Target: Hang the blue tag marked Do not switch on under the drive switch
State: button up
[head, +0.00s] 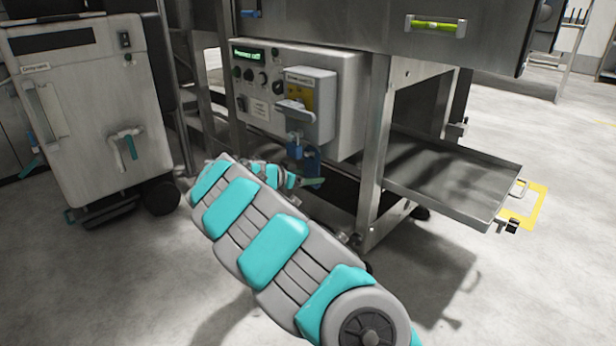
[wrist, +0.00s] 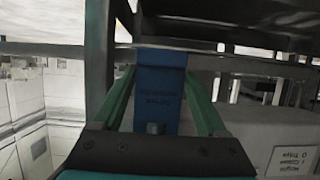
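The drive switch (head: 304,100) is a grey box with a yellow plate and a grey handle, on the front of the control box. A small blue part (head: 294,148) sits just below it. The blue tag (head: 311,160) is upright below the switch, partly behind my arm. In the wrist view the tag (wrist: 158,85) shows upside down, its lettering too blurred to read. My gripper (wrist: 160,72) has its green fingertips at the tag's two side edges, with no gap visible there. Whether the tag hangs on anything is hidden.
The control box (head: 345,95) has a green display and several knobs. A frame leg (head: 372,150) stands just right of it, with a low metal tray (head: 450,175) beyond. A grey cabinet (head: 85,110) on wheels stands at left. Floor is free in front.

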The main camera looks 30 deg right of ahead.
jog(key=o, duration=0.4)
jog(key=shift+c, duration=0.2)
jog(key=v, duration=0.8)
jog(key=s+d+r+n+g+y, duration=0.1)
jog(key=s+d+r+g+y, duration=0.1)
jog(key=s, duration=1)
jog(key=s+d+r+n+g+y, duration=0.1)
jog(key=s+r+n+g+y, duration=0.1)
jog(key=s, duration=0.9)
jog(key=s+a+f+n+g+y, duration=0.1)
jog(key=s+a+f+n+y, duration=0.2)
jog(key=s+a, duration=0.45)
jog(key=s+a+f+n+g+y, duration=0.1)
jog(key=s+a+f+n+y, duration=0.25)
jog(key=s, duration=0.75)
jog(key=s+a+n+y, duration=0.2)
jog(key=s+a+n, duration=0.3)
jog(key=s+a, duration=0.35)
notch_tip(320, 180, up, 14)
jog(key=p, duration=1.5)
jog(key=shift+d, duration=0.35)
jog(key=shift+s+m, duration=0.1)
jog(key=shift+m, duration=0.15)
